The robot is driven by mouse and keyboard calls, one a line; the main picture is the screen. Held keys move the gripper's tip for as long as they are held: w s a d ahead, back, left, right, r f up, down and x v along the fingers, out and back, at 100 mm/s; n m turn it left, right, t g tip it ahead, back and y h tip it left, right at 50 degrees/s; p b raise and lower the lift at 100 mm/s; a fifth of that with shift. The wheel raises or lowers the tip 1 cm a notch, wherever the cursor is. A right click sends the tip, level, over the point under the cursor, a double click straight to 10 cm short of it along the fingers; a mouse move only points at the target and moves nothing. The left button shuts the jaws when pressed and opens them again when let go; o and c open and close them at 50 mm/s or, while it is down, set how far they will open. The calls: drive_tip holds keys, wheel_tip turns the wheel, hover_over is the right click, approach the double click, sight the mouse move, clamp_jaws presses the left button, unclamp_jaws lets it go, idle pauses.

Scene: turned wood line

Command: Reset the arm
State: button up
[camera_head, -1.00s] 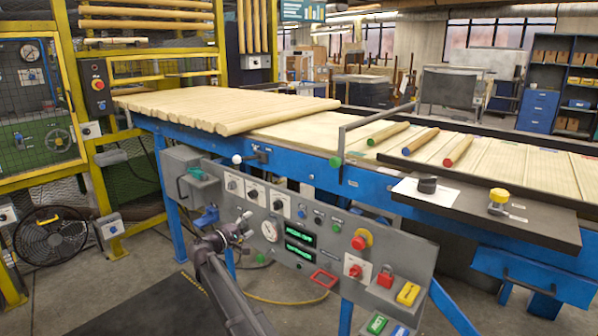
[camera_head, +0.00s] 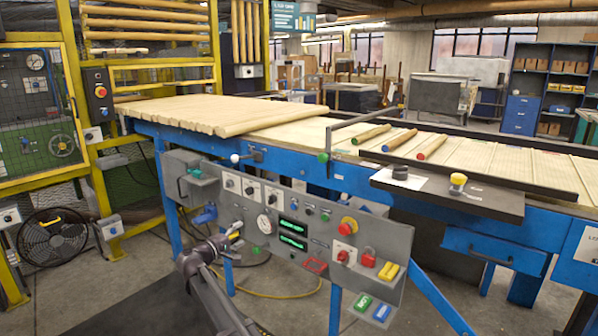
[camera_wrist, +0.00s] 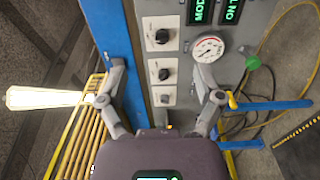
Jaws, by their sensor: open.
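My gripper (camera_wrist: 163,92) is open and empty in the wrist view, its two fingers spread apart in front of the grey control panel (camera_wrist: 178,50). In the head view my gripper (camera_head: 236,232) is low in front of the panel's left part, near the gauge (camera_head: 265,223). I cannot tell whether a finger touches the panel.
A blue-framed line table (camera_head: 300,170) runs above the panel, bearing pale turned rods (camera_head: 190,112) and several coloured-end rods (camera_head: 400,140). A black fan (camera_head: 52,238) stands on the floor at left beside yellow guarding (camera_head: 105,225). A yellow cable (camera_head: 270,296) lies on the floor.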

drive_tip(key=s+d+f+m+g+y, duration=0.1)
drive_tip(key=s+d+f+m+g, duration=0.2)
drive_tip(key=d, duration=0.6)
drive_tip(key=s+d+f+m+g+y, duration=0.1)
drive_tip(key=s+d+f+g, duration=0.3)
drive_tip(key=d, duration=0.5)
drive_tip(key=s+d+f+m+g, duration=0.2)
drive_tip(key=s+d+f, duration=0.25)
drive_tip(key=d, duration=0.45)
drive_tip(key=s+d+f+m+g+y, duration=0.1)
drive_tip(key=s+d+f+g+y, duration=0.15)
drive_tip(key=s, duration=0.45)
drive_tip(key=s+d+f+m+g+y, duration=0.1)
drive_tip(key=s+d+f+m+y, duration=0.15)
drive_tip(key=s, duration=0.35)
drive_tip(key=s+d+f+m+g+y, duration=0.1)
drive_tip(key=s+d+f+g+y, duration=0.1)
drive_tip(key=s+d+y, duration=0.35)
wheel_tip(320, 180, up, 32)
drive_tip(key=s+a+h+p, duration=0.1)
drive_tip(key=p, duration=3.1)
drive_tip(key=shift+s+a, duration=0.35)
drive_tip(key=shift+h, duration=0.25)
